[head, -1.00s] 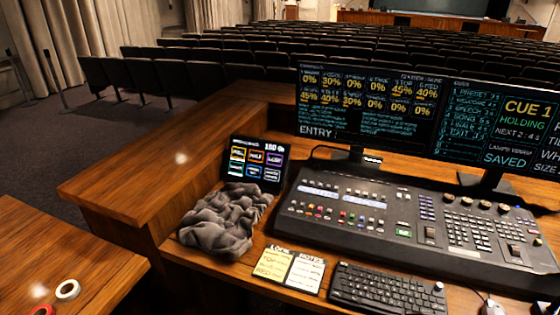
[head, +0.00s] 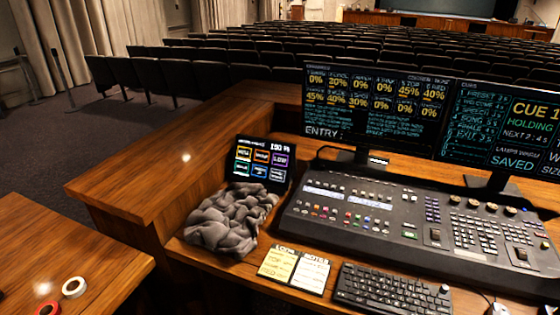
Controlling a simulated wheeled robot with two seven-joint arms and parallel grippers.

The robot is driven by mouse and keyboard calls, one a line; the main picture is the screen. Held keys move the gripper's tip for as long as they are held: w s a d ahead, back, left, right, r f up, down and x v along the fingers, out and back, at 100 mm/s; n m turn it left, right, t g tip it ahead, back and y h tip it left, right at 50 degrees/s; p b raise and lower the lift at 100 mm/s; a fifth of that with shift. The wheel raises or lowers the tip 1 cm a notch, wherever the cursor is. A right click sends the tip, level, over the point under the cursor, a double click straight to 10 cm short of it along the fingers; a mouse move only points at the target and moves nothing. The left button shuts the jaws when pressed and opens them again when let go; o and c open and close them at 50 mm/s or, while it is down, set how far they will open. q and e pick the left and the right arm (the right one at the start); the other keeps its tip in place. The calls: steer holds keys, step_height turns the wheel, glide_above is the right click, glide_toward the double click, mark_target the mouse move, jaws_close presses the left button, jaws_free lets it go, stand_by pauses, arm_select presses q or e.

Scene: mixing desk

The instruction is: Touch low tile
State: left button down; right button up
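A small dark touch tablet (head: 259,163) stands tilted on the desk, left of the mixing console, in the head view. Its screen has two rows of colour-outlined tiles. The purple-outlined tile at the right of the upper row appears to read LOW, and I take it as the low tile (head: 281,160). A yellow and an orange tile sit left of it. A crumpled grey cloth (head: 231,220) lies right in front of the tablet, close to its lower edge. The low tile is uncovered. Neither of my grippers is in view.
The large console (head: 410,220) fills the desk to the right, with two monitors (head: 375,105) behind it. A keyboard (head: 390,288) and a paper note card (head: 293,270) lie in front. Tape rolls (head: 74,287) rest on the left table. Rows of seats stand beyond.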

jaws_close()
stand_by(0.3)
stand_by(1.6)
